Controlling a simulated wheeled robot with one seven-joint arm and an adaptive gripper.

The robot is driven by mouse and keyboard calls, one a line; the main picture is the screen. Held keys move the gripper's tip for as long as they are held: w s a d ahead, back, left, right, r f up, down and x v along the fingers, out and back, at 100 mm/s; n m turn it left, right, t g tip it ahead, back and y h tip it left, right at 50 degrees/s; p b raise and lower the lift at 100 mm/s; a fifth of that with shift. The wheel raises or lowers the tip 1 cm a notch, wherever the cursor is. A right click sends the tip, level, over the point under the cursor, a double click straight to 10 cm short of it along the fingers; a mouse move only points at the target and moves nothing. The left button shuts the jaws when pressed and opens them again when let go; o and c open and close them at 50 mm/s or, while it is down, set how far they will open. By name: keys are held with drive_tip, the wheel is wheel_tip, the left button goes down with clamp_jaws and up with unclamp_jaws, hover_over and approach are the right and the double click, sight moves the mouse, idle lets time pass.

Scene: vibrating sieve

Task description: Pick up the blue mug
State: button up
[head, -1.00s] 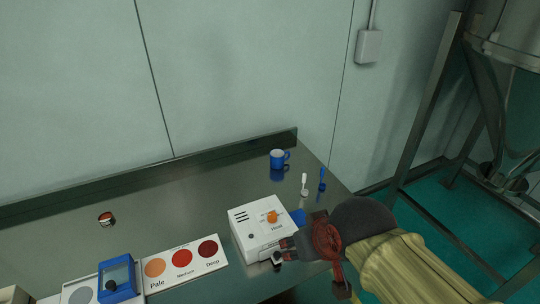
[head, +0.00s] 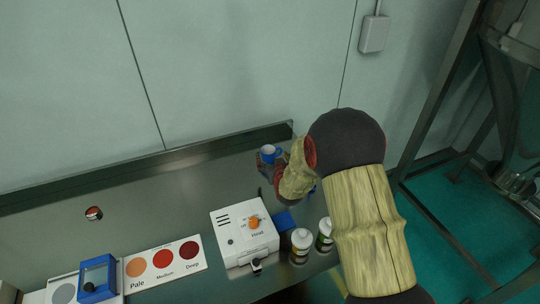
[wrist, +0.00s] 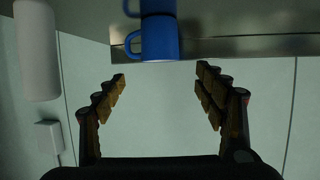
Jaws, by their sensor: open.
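The blue mug (head: 268,150) stands upright near the back edge of the metal table, partly covered by my gripper in the head view. In the wrist view the blue mug (wrist: 160,40) is at the top centre, its handle to the left. My gripper (wrist: 161,73) is open, its two fingers spread wider than the mug, which lies just beyond the fingertips, roughly centred between them. Nothing is held. In the head view my gripper (head: 271,164) is close in front of the mug; whether it touches is unclear.
A white box with an orange knob (head: 245,236) and two white-capped bottles (head: 301,246) stand near the front. A colour card (head: 165,262) and blue-framed device (head: 97,279) are at the left. The wall is behind. The table's left-middle is mostly clear.

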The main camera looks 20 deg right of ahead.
sight(267, 147)
drive_tip(key=x, duration=0.2)
drive_tip(key=b+x, duration=0.1)
drive_tip(key=x, duration=0.3)
drive_tip(key=shift+w+f, duration=0.25)
drive_tip(key=shift+f, duration=0.15)
drive_tip(key=shift+w+f+b, duration=0.1)
drive_tip(key=shift+w+b, duration=0.25)
drive_tip(key=shift+w, duration=0.2)
drive_tip(key=shift+c, duration=1.3)
drive_tip(key=c, duration=1)
